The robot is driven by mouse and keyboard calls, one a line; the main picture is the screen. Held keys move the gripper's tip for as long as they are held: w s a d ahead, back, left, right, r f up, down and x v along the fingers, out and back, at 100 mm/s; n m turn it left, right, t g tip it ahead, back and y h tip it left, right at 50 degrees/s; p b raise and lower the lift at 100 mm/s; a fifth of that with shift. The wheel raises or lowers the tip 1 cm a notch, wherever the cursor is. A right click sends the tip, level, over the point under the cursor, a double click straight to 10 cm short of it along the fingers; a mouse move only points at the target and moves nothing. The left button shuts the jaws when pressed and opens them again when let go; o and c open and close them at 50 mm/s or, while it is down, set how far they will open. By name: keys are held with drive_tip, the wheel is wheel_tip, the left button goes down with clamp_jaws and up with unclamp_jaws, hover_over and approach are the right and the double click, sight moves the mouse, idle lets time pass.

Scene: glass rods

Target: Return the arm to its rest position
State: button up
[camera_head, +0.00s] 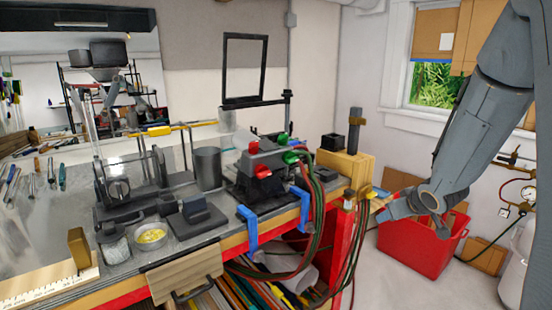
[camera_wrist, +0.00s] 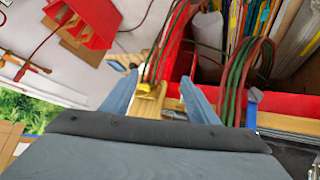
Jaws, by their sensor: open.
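My gripper (camera_head: 378,208) is at the lower end of my grey arm, at the right of the head view, just past the bench's right end and in front of the red bin (camera_head: 418,243). In the wrist view my gripper (camera_wrist: 158,78) shows two blue-grey fingers spread apart with nothing held between them. A wooden block (camera_wrist: 150,103) with a yellow piece shows beyond the fingers; I cannot tell how far off it is.
The workbench (camera_head: 215,237) fills the left and middle, with a torch stand (camera_head: 262,165), hoses (camera_head: 318,215) and a metal cylinder (camera_head: 208,165). A wooden box (camera_head: 345,165) stands at its right end. A white tank (camera_head: 518,265) is at far right. Some floor is clear in front of the bin.

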drive_tip(key=s+a+f+m+g, duration=0.1)
drive_tip(key=s+a+g, duration=0.1)
drive_tip(key=s+a, duration=0.3)
drive_tip(key=s+a+f+g, duration=0.1)
drive_tip(key=s+a+g, duration=0.2)
drive_tip(key=s, duration=0.9)
drive_tip(key=s+a+f+m+g+b, duration=0.1)
drive_tip(key=s+a+g, duration=0.1)
drive_tip(key=s+a, duration=0.5)
drive_tip(key=shift+s+a+f+m+g, duration=0.3)
drive_tip(key=shift+s+a+g, duration=0.1)
drive_tip(key=shift+s, duration=0.85)
